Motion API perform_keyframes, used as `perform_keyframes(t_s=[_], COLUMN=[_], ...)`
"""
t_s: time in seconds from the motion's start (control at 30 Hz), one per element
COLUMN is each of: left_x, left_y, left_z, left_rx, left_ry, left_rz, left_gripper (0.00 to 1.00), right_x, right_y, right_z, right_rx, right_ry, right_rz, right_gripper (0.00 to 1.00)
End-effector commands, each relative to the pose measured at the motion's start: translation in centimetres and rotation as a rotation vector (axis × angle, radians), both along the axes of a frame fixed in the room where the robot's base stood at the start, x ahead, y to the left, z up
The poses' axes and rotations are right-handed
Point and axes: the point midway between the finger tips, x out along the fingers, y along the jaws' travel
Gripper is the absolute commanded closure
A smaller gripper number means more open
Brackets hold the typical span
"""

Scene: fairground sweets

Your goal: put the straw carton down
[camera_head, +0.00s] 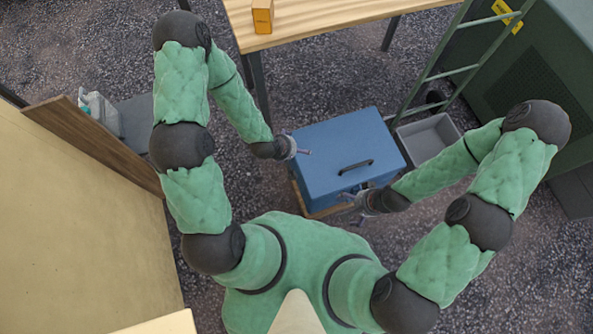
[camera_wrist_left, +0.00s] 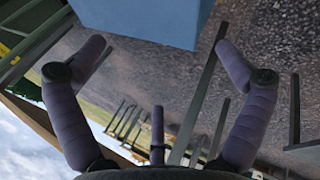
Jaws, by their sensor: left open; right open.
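An orange carton (camera_head: 262,18), which I take to be the straw carton, stands upright on the wooden table (camera_head: 320,22) near its left end. No gripper touches it. My left gripper (camera_head: 300,150) is at the left edge of the blue box (camera_head: 335,150), well below the table in the picture. In the left wrist view its fingers (camera_wrist_left: 164,55) are spread, with nothing between them. My right gripper (camera_head: 355,197) is open near the front side of the blue box, partly hidden by its own wrist. I cannot tell whether it touches the box.
The blue box has a dark handle on top. A grey tray (camera_head: 428,138) lies to its right, by a green ladder (camera_head: 450,73) and a green cabinet (camera_head: 540,80). A beige-topped counter (camera_head: 80,220) fills the left. Gravel ground is open between.

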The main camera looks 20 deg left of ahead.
Motion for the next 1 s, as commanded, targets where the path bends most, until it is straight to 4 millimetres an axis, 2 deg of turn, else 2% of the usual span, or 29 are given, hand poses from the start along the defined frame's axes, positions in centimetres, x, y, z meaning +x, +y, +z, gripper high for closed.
perform_keyframes(t_s=[0.1,0.2,0.3,0.4,0.6,0.9,1.0], left_x=[-4.4,-7.6,-10.1,-11.8,-12.8,-12.7,-12.0], left_y=[-2.1,-3.3,-4.2,-4.8,-5.0,-5.0,-4.8], left_z=[-1.7,-2.4,-2.8,-3.0,-3.1,-3.0,-3.0], left_rx=[0.066,0.097,0.108,0.110,0.110,0.111,0.113], left_ry=[0.078,0.119,0.144,0.155,0.158,0.157,0.155], left_rz=[-0.287,-0.509,-0.686,-0.801,-0.874,-0.869,-0.833], left_gripper=[0.00,0.00,0.00,0.00,0.00,0.00,0.00], right_x=[0.0,0.0,0.0,0.0,0.0,0.0,0.0], right_y=[0.0,0.0,0.0,0.0,0.0,0.0,0.0], right_z=[0.0,0.0,0.0,0.0,0.0,0.0,0.0], right_rx=[0.000,0.000,0.000,0.000,0.000,0.000,0.000], right_ry=[0.000,0.000,0.000,0.000,0.000,0.000,0.000], right_rz=[0.000,0.000,0.000,0.000,0.000,0.000,0.000], right_gripper=[0.00,0.00,0.00,0.00,0.00,0.00,0.00])
